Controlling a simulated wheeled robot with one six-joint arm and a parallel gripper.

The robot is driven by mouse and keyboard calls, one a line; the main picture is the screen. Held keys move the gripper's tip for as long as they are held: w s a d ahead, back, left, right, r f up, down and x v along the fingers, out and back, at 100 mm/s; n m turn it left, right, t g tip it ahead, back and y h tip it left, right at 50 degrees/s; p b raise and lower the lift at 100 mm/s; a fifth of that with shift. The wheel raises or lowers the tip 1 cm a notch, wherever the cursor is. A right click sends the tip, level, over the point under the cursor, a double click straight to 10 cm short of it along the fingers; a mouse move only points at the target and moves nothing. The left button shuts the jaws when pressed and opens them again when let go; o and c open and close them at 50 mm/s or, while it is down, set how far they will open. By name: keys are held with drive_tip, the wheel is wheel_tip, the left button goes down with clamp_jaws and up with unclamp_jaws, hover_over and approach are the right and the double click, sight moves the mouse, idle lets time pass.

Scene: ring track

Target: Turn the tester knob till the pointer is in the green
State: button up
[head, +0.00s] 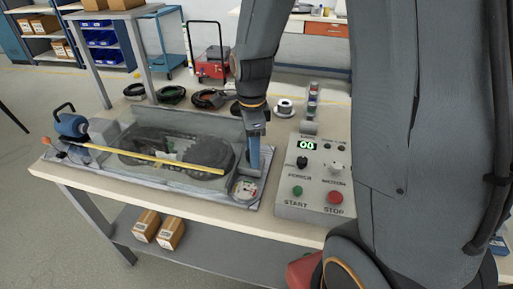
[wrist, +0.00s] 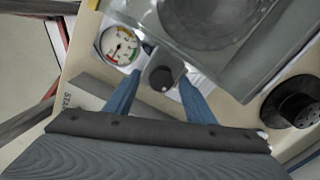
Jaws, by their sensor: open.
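The tester's round white gauge (head: 245,188) sits at the right end of the tester tray on the bench. The gauge also shows in the wrist view (wrist: 118,46), with coloured bands at its rim; its pointer is too small to read surely. The dark tester knob (wrist: 161,77) with a pale dot shows beside the gauge in the wrist view. My gripper (wrist: 162,82) is open, its two blue fingers on either side of the knob with gaps visible. In the head view my gripper (head: 254,160) points down behind the gauge and hides the knob.
A clear-walled tester tray (head: 150,177) with a yellow bar (head: 150,155) lies left of the gripper. A control box (head: 313,180) with START and STOP buttons stands to the right. Cable coils (head: 171,95) and a spool (head: 284,107) lie behind.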

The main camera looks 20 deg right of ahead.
drive_tip(key=shift+c, duration=0.5)
drive_tip(key=c, duration=1)
drive_tip(key=shift+d, duration=0.45)
drive_tip(key=shift+a, duration=0.25)
drive_tip(key=shift+a+n+p, duration=0.2)
drive_tip(key=shift+n+p, duration=0.15)
drive_tip(key=shift+n, duration=0.05)
drive_tip(key=shift+o, duration=0.3)
drive_tip(key=n+p, duration=0.2)
drive_tip(key=n, duration=0.2)
drive_tip(key=shift+s, duration=0.1)
drive_tip(key=n+p, duration=0.1)
drive_tip(key=n, duration=0.3)
drive_tip(key=shift+n+p, duration=0.3)
drive_tip(key=shift+p, duration=0.1)
drive_tip(key=n+p, duration=0.1)
drive_tip(key=n, duration=0.3)
drive_tip(key=shift+n, duration=0.3)
drive_tip(key=shift+c, duration=0.2)
drive_tip(key=shift+f, duration=0.1)
